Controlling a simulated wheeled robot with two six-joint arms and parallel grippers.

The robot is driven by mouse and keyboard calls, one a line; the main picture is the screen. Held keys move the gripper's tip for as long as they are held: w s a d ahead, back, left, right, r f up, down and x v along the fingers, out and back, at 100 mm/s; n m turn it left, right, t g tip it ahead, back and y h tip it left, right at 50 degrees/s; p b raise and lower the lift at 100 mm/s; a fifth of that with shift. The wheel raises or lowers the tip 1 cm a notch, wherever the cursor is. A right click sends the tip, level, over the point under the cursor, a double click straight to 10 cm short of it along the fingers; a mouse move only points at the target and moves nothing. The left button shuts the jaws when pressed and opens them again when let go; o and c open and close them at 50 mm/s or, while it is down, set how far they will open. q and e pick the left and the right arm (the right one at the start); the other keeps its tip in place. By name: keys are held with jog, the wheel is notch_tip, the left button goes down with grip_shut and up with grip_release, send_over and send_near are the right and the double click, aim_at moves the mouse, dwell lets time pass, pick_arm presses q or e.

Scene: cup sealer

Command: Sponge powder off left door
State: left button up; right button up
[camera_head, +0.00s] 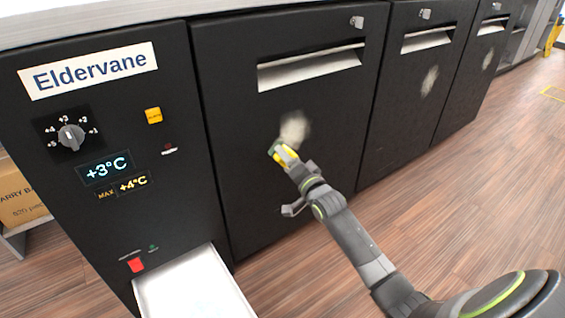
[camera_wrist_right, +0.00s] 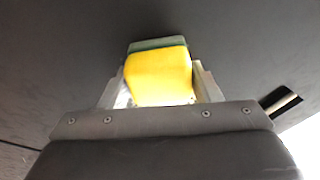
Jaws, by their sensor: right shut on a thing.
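The left door (camera_head: 235,140) is a black panel with a slot handle at its top. A pale powder patch (camera_head: 295,127) marks the middle of this door. My right gripper (camera_head: 285,155) is shut on a yellow sponge with a green layer (camera_head: 277,148), just below the patch. In the right wrist view the sponge (camera_wrist_right: 158,75) sits between the fingers, its green end toward the dark door surface. I cannot tell whether it touches the door. The powder is not visible in the wrist view. My left gripper is not in view.
The middle door (camera_head: 405,120) and right door (camera_head: 472,95) also carry pale patches. A control panel (camera_head: 95,150) stands left of the left door, with an open white tray (camera_head: 195,285) below it.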

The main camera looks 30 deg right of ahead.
jog(key=shift+d, duration=0.6)
jog(key=shift+w+d+f+b, duration=0.1)
jog(key=shift+w+d+b, duration=0.1)
jog(key=shift+d+b, duration=0.4)
jog(key=shift+w+d+f+b, duration=0.15)
jog(key=shift+d+b, duration=0.2)
jog(key=shift+d, duration=0.3)
jog(key=shift+w+d+r, duration=0.1)
jog(key=shift+d+r, duration=0.15)
jog(key=shift+d, duration=0.25)
jog(key=d+b, duration=0.2)
jog(key=shift+w+d+f+b, duration=0.1)
jog(key=shift+d+f+b, duration=0.05)
jog(key=shift+d+b, duration=0.45)
jog(key=shift+d, duration=0.25)
jog(key=d+b, duration=0.2)
jog(key=b, duration=0.1)
jog(key=shift+w+d, duration=0.1)
jog(key=shift+w, duration=0.2)
jog(key=shift+w+d+b, duration=0.1)
jog(key=shift+d+b, duration=0.5)
jog(key=shift+r+p, duration=1.25)
jog(key=shift+p, duration=0.1)
jog(key=a+p, duration=0.1)
jog(key=p, duration=0.1)
jog(key=shift+a+r+p, duration=0.1)
jog(key=shift+a+p, duration=0.25)
jog(key=shift+s+a+p, duration=0.25)
jog(key=shift+a+p, duration=0.75)
